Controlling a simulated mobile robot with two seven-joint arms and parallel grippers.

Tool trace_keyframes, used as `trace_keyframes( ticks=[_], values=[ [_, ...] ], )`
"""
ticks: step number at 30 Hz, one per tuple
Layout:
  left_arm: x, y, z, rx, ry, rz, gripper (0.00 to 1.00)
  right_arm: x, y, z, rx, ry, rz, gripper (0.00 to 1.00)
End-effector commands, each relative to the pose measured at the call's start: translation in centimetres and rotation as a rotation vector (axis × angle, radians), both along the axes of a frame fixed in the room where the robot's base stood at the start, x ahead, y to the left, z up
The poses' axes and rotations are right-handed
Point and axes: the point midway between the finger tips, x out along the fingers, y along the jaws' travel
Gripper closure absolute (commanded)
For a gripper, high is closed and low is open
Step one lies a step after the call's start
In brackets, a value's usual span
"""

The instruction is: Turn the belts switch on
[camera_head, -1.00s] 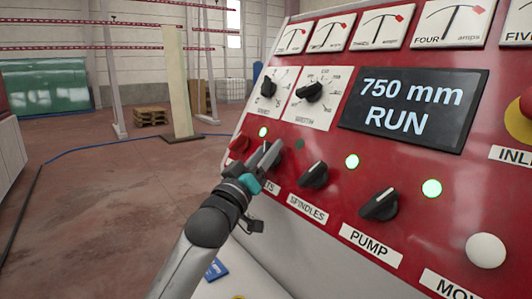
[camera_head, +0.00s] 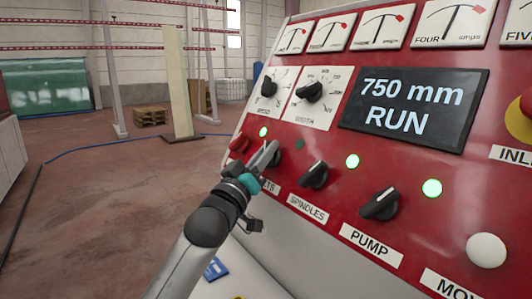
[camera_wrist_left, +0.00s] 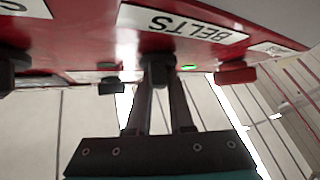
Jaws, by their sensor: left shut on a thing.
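The belts switch is a black knob on the red panel above the label that reads BELTS, partly cut off as "TS" in the head view. In the left wrist view the knob (camera_wrist_left: 158,70) sits between my fingertips. My left gripper (camera_head: 265,153) is shut on it, and its fingers hide most of the knob in the head view. It also shows in the left wrist view (camera_wrist_left: 159,84). The lamp (camera_head: 263,131) just above the switch is lit green, also in the left wrist view (camera_wrist_left: 188,68). My right gripper is not in view.
The spindles knob (camera_head: 314,174), with a dark lamp (camera_head: 299,144) above it, is close on the right. The pump knob (camera_head: 380,204) is further right. A red button (camera_head: 239,143) is close on the left. The display (camera_head: 413,110) reads 750 mm RUN.

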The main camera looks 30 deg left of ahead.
Motion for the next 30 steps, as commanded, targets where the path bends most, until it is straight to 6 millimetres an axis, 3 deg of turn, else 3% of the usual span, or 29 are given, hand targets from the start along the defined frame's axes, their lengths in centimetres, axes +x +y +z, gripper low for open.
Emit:
trace_keyframes(
  ticks=[18,30],
  values=[
    [0.1,0.0,-0.5,0.327,-0.118,-0.194,1.0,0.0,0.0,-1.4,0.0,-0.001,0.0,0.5],
    [0.0,-0.1,0.1,0.608,-0.242,-0.365,1.0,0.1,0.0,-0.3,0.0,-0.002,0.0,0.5]
  ],
)
